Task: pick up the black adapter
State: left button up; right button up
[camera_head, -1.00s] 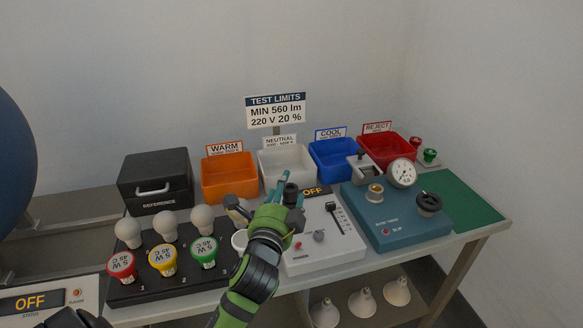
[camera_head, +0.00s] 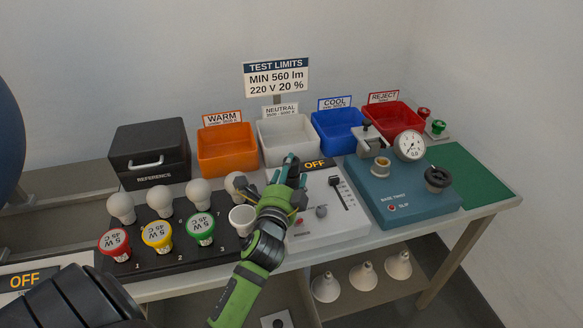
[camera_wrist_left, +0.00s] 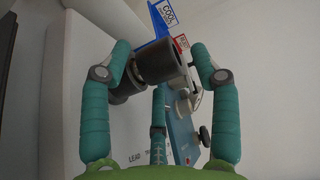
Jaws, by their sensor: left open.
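My left gripper (camera_head: 288,172) is over the left part of the white power unit (camera_head: 335,220) in the head view. In the left wrist view the black adapter (camera_wrist_left: 160,62), a dark stepped cylinder, lies across the space between the tips of my open left gripper (camera_wrist_left: 165,58). In the head view my gripper hides most or all of the adapter. My right gripper is not in view.
A black rack (camera_head: 180,250) with several bulbs and a white cup-like piece (camera_head: 243,220) are left of my gripper. The blue tester (camera_head: 400,195) stands to the right. Orange (camera_head: 228,160), white (camera_head: 288,150), blue and red bins line the back. The green mat (camera_head: 470,175) is clear.

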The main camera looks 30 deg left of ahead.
aim_at(294, 159)
pick_arm(q)
jog(key=x, duration=0.5)
jog(key=shift+w, duration=0.25)
jog(key=c, duration=1.1)
jog(key=shift+c, duration=0.2)
